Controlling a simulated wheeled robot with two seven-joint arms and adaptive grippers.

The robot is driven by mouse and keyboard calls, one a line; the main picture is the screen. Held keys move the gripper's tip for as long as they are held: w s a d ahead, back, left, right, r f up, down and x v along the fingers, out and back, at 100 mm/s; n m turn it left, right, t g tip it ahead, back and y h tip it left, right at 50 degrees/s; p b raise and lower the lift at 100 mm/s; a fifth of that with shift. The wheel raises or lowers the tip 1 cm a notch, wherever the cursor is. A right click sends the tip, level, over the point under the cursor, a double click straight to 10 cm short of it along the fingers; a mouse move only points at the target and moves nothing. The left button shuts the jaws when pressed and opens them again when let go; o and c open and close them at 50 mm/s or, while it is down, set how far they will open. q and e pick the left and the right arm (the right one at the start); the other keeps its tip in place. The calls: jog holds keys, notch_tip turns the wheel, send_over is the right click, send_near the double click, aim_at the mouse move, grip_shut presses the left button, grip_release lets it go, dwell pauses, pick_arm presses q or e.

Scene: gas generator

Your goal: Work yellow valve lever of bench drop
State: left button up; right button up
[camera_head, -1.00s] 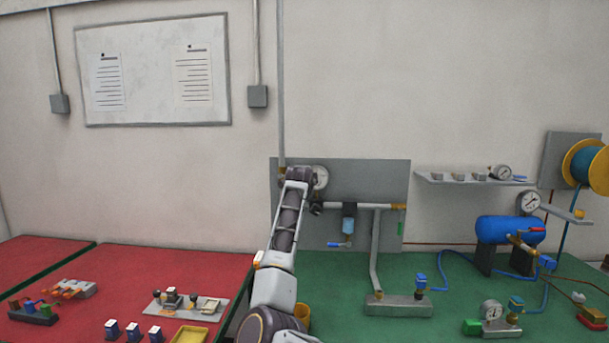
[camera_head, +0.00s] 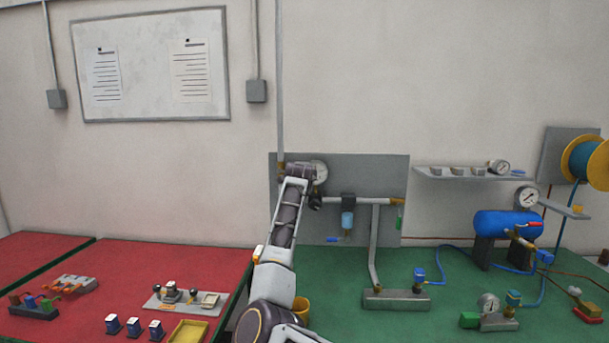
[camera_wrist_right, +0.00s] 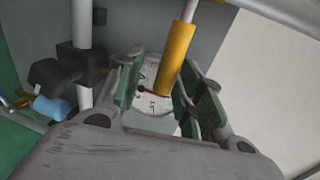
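The yellow valve lever (camera_wrist_right: 176,55) shows in the right wrist view as a yellow sleeve on a thin grey bar, with its end in front of a round white gauge (camera_wrist_right: 152,92). My right gripper (camera_wrist_right: 160,90) has its green-padded fingers apart, one on each side of the lever's end. The lever looks nearer the right-hand finger in the picture; contact cannot be told. In the head view my right arm reaches the grey wall panel (camera_head: 375,172) at the bottom of the vertical drop pipe (camera_head: 280,90). The arm hides the lever and gripper there. My left gripper is not in view.
A black regulator with a blue bowl (camera_head: 347,220) and a blue lever (camera_head: 333,240) sits right of my arm. The green bench (camera_head: 350,320) carries a pipe stand (camera_head: 397,300) and a blue tank (camera_head: 508,224). The red bench (camera_head: 130,270) holds small parts.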

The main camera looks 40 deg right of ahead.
jog(key=shift+s+a+r, duration=0.1)
jog(key=shift+a, duration=0.05)
jog(key=v, duration=1.1)
jog(key=shift+s+a, duration=0.15)
jog(key=shift+a, duration=0.1)
dwell(0.3)
dwell(0.6)
